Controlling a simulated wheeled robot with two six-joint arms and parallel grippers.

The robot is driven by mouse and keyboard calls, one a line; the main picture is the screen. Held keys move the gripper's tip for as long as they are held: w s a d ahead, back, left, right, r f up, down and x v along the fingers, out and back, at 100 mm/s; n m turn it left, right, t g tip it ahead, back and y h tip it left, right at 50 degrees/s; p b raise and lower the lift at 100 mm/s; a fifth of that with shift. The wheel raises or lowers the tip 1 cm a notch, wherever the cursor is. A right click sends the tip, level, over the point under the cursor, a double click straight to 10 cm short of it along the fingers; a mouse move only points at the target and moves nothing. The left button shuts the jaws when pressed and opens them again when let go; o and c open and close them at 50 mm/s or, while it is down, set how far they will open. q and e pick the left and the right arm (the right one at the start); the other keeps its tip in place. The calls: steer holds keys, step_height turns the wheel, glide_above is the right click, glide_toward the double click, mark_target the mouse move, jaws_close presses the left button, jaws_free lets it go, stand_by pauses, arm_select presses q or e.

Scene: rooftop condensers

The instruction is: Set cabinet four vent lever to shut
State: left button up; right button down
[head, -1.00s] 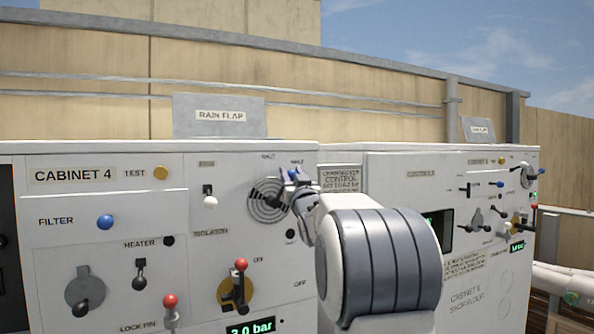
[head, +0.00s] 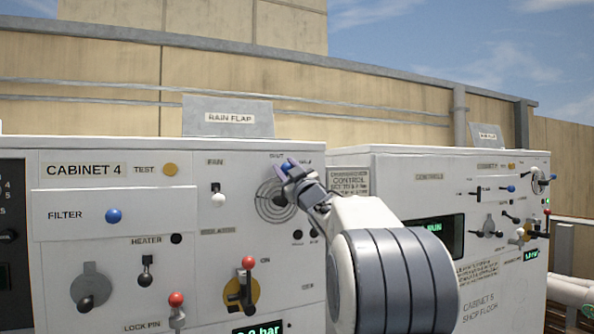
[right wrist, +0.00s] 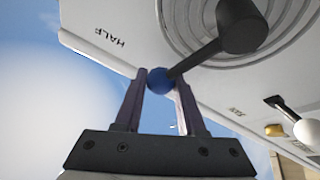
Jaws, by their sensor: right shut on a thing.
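The cabinet four panel (head: 110,250) stands at left in the head view. Its round slotted vent dial (head: 266,212) has SHUT lettered above it and HALF to the upper right. The vent lever is a dark arm (right wrist: 205,58) with a blue ball end (right wrist: 161,80). My right gripper (head: 288,165) is shut on the blue ball, with a finger on each side in the right wrist view (right wrist: 161,85). The lever points up and slightly right, between SHUT and HALF. My gripper hides part of the dial and lever. My left gripper is not in view.
Nearby are a white-knobbed fan switch (head: 218,198), a red-knobbed lever on a yellow plate (head: 247,264) and a red lock pin knob (head: 176,299). A rain flap sign (head: 228,118) stands on top. Another cabinet (head: 500,270) is at right, partly behind my right arm.

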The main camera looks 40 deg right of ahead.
steer(key=shift+w+a+r+n+y, duration=0.1)
steer(key=shift+a+n+y, duration=0.2)
steer(key=shift+n, duration=0.35)
steer(key=shift+w+a+n+y, duration=0.1)
steer(key=shift+a+n+y, duration=0.2)
steer(key=shift+n, duration=0.35)
steer(key=c, duration=0.5)
jaws_free()
steer(key=shift+s, duration=0.1)
